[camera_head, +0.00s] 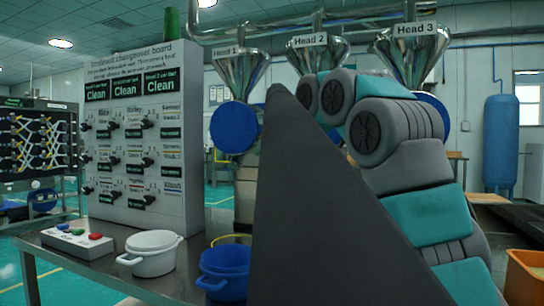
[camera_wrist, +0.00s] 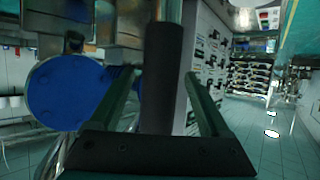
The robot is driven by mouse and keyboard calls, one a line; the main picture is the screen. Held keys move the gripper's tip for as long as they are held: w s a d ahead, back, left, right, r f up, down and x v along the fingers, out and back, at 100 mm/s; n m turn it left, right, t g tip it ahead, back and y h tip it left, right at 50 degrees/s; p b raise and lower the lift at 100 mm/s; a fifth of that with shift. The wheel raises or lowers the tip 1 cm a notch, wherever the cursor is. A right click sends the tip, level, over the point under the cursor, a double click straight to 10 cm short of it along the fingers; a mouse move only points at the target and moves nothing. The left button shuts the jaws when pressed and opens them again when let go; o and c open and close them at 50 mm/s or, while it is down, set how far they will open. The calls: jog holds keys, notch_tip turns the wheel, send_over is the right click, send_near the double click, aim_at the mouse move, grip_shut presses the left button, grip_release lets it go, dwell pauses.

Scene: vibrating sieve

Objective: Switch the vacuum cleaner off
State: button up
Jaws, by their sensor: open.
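I cannot pick out a vacuum cleaner or its switch in either view. My gripper (camera_wrist: 160,78) shows in the wrist view, with two dark green fingers spread apart above a dark crossbar. A dark upright bar (camera_wrist: 162,60) shows between the fingers; I cannot tell whether it is part of my gripper. In the head view my gripper's fingers are not visible, and a large dark wedge and my grey and teal arm cover the middle and right. A small grey box (camera_head: 70,238) with blue and red buttons lies on the metal table (camera_head: 60,262) at the left.
A white changeover board (camera_head: 140,125) stands on the table. A white pot (camera_head: 150,255) and a blue pot (camera_head: 224,272) stand in front. Steel funnels (camera_head: 240,70) with blue round covers (camera_head: 234,128) are behind. A blue tank (camera_head: 500,140) and an orange bin (camera_head: 524,278) are at the right.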

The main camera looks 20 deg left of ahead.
jog(key=b+v, duration=0.1)
jog(key=v, duration=0.8)
